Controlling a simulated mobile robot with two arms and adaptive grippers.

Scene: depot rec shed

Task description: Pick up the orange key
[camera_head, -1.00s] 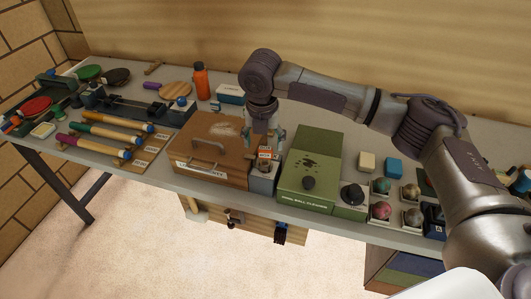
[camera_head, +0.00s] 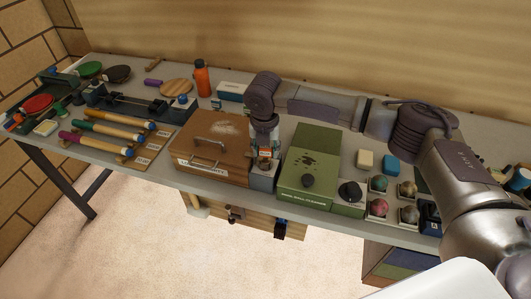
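A small orange patch, seemingly the orange key (camera_head: 265,153), shows at a small grey stand (camera_head: 263,179) between the brown wooden box and the green box. My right gripper (camera_head: 265,149) points down right over the stand, its fingers at the orange patch. The fingers are small and dark here, and I cannot tell whether they are closed on the key or only around it. Part of the key is hidden by the gripper. My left gripper is not in view.
The brown box (camera_head: 233,148) with a metal handle stands close on the left, the green ball cleaner box (camera_head: 321,153) close on the right. Behind are an orange bottle (camera_head: 202,80) and a white-blue box (camera_head: 231,91). Several balls in holders sit further right.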

